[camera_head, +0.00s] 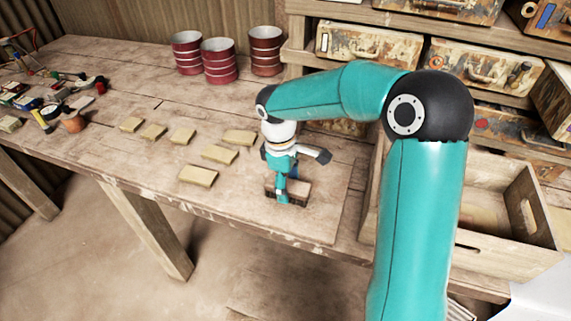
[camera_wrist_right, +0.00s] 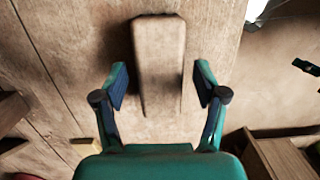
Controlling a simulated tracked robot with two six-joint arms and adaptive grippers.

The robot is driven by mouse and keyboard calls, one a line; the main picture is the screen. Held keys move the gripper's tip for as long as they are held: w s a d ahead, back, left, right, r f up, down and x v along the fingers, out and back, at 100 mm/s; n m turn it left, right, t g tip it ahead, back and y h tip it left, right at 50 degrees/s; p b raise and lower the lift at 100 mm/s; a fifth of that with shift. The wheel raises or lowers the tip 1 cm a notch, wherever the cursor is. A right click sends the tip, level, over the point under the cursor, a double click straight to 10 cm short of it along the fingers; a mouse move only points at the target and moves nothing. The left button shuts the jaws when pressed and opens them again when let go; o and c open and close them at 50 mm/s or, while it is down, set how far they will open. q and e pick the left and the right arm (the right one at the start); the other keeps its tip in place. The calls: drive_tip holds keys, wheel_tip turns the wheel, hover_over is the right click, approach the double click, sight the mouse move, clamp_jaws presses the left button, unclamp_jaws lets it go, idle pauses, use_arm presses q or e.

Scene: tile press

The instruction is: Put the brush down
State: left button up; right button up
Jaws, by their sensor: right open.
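The brush (camera_head: 301,192) has a brown wooden block and a dark underside. It sits on the workbench near the front edge, below my right gripper (camera_head: 283,186). In the right wrist view the block (camera_wrist_right: 159,60) lies lengthwise between the two fingers of my right gripper (camera_wrist_right: 162,84), with a gap on each side. The right gripper is open, pointing down over the brush. In the head view its fingers and wrist hide part of the brush. My left gripper is in neither view.
Several small tan tiles (camera_head: 197,175) lie on the workbench (camera_head: 100,160) left of the brush. Red-brown cans (camera_head: 220,62) stand at the back. Tools and a small clay pot (camera_head: 73,122) are at far left. A wooden crate (camera_head: 505,262) stands at right, beside my right arm.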

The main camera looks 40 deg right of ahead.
wheel_tip(320, 180, up, 11)
drive_tip(key=w, duration=0.1)
drive_tip(key=shift+w+a+r+p, duration=0.15)
drive_tip(key=shift+a+p, duration=0.2)
idle(0.3)
